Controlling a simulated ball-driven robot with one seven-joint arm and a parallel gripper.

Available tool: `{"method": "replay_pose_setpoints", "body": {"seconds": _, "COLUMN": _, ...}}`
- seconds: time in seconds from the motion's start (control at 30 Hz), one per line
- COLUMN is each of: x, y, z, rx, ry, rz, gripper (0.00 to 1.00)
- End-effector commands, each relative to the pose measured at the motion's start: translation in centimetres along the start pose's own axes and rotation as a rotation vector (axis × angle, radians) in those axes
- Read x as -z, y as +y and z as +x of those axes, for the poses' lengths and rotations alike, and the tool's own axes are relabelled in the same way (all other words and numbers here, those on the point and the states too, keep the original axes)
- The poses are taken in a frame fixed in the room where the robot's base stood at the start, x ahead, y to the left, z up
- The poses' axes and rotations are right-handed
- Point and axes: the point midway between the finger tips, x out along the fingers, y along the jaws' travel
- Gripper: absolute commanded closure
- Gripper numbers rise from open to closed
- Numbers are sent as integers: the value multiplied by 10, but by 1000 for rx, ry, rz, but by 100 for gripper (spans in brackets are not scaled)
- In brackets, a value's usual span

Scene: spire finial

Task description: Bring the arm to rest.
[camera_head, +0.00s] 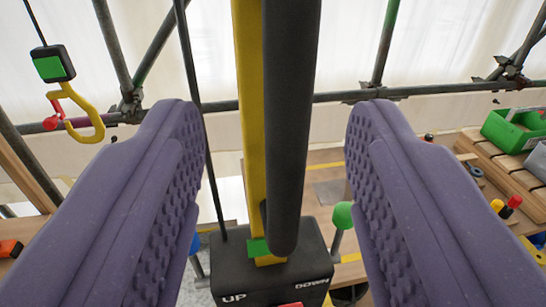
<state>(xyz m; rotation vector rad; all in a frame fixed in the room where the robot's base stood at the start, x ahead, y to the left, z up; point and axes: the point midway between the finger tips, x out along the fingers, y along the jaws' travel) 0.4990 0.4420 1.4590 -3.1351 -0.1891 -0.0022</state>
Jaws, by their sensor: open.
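My gripper (276,165) fills the near part of the head camera view. Its two purple fingers with studded inner pads stand wide apart. Between them, farther off, a thick black padded bar (288,120) runs down beside a yellow post (247,90). I cannot tell how deep the bar sits relative to the fingertips, and neither pad visibly touches it. A black box (268,270) marked UP and DOWN lies below the bar. A green patch (258,248) shows at the bar's lower end.
A yellow hook (85,125) hangs at the upper left under a black block with a green face. A green-knobbed lever (343,215) stands right of the box. A wooden bench with a green bin (513,130) is at the right. Scaffold poles (330,97) cross behind.

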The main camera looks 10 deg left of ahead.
Motion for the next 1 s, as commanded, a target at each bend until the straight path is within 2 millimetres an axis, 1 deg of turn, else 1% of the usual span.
{"method": "replay_pose_setpoints", "body": {"seconds": 0.27, "x": 0, "y": 0, "z": 0, "rx": 0, "ry": 0, "rz": 0, "gripper": 49}}
{"method": "replay_pose_setpoints", "body": {"seconds": 0.37, "x": 10, "y": 4, "z": 7, "rx": 10, "ry": 3, "rz": 17, "gripper": 49}}
{"method": "replay_pose_setpoints", "body": {"seconds": 0.47, "x": 42, "y": 20, "z": 26, "rx": 49, "ry": 14, "rz": 71, "gripper": 49}}
{"method": "replay_pose_setpoints", "body": {"seconds": 0.53, "x": 80, "y": 39, "z": 43, "rx": 96, "ry": 27, "rz": 119, "gripper": 49}}
{"method": "replay_pose_setpoints", "body": {"seconds": 0.57, "x": 99, "y": 50, "z": 50, "rx": 119, "ry": 32, "rz": 139, "gripper": 49}}
{"method": "replay_pose_setpoints", "body": {"seconds": 0.6, "x": 126, "y": 67, "z": 58, "rx": 151, "ry": 40, "rz": 161, "gripper": 49}}
{"method": "replay_pose_setpoints", "body": {"seconds": 0.67, "x": 170, "y": 99, "z": 66, "rx": 195, "ry": 49, "rz": 182, "gripper": 49}}
{"method": "replay_pose_setpoints", "body": {"seconds": 0.7, "x": 198, "y": 124, "z": 67, "rx": 220, "ry": 50, "rz": 185, "gripper": 49}}
{"method": "replay_pose_setpoints", "body": {"seconds": 0.77, "x": 238, "y": 162, "z": 63, "rx": 245, "ry": 43, "rz": 176, "gripper": 49}}
{"method": "replay_pose_setpoints", "body": {"seconds": 0.8, "x": 261, "y": 190, "z": 56, "rx": 251, "ry": 31, "rz": 163, "gripper": 49}}
{"method": "replay_pose_setpoints", "body": {"seconds": 0.87, "x": 290, "y": 231, "z": 41, "rx": 240, "ry": 6, "rz": 135, "gripper": 49}}
{"method": "replay_pose_setpoints", "body": {"seconds": 0.9, "x": 306, "y": 257, "z": 28, "rx": 223, "ry": -15, "rz": 114, "gripper": 49}}
{"method": "replay_pose_setpoints", "body": {"seconds": 0.97, "x": 324, "y": 293, "z": 8, "rx": 185, "ry": -50, "rz": 85, "gripper": 49}}
{"method": "replay_pose_setpoints", "body": {"seconds": 1.0, "x": 334, "y": 315, "z": -6, "rx": 155, "ry": -75, "rz": 70, "gripper": 49}}
